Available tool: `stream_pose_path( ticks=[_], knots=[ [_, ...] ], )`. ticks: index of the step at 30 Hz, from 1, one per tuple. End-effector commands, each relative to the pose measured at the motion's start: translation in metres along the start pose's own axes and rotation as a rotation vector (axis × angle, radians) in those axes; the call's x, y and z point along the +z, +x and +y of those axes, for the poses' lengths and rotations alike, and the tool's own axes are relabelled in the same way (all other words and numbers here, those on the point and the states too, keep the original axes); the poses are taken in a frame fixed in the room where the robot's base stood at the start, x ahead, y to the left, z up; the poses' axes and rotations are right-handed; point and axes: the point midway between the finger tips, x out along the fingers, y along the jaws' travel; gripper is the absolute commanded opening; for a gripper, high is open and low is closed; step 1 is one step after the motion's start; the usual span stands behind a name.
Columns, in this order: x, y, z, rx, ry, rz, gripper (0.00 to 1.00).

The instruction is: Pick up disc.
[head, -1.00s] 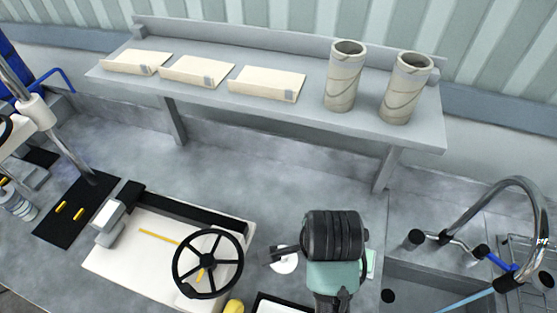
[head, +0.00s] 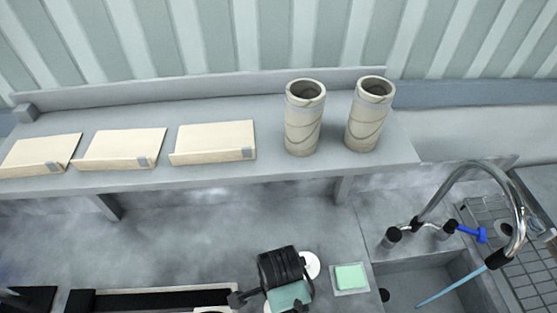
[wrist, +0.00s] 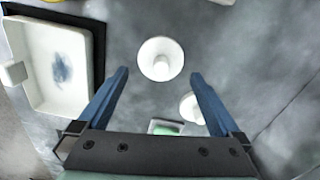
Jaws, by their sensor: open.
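Two white discs show on the grey worktop in the wrist view. One disc (wrist: 161,60), round with a raised knob in its middle, lies below my gripper and appears between and just past the fingertips. The other disc (wrist: 190,108) is partly covered by the right finger. In the head view, a white disc (head: 312,264) shows just right of my dark wrist, partly hidden by it. My gripper (wrist: 160,75) is open, with its two blue fingers apart and nothing between them. In the head view, my gripper is mostly hidden by my own wrist.
A green sponge (head: 351,277) lies on a pale tray right of my wrist. A sink with a curved tap (head: 483,168) is at the right. A shelf (head: 235,178) behind bears cream trays and two cylinders (head: 303,125). A white tray (wrist: 50,60) is left in the wrist view.

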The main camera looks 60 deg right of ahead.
Motion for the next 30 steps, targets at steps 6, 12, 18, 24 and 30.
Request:
stream_pose_path(
  ticks=[6, 12, 18, 24, 30],
  knots=[
    [0.000, 0.015, 0.000, 0.004, 0.001, 0.000, 1.00],
    [0.001, 0.042, -0.001, 0.003, 0.000, 0.000, 1.00],
    [0.001, 0.054, -0.001, 0.000, 0.000, 0.000, 1.00],
    [0.001, 0.054, -0.001, -0.001, 0.000, 0.000, 1.00],
    [0.001, 0.054, -0.001, -0.001, 0.000, 0.000, 0.64]
  ],
)
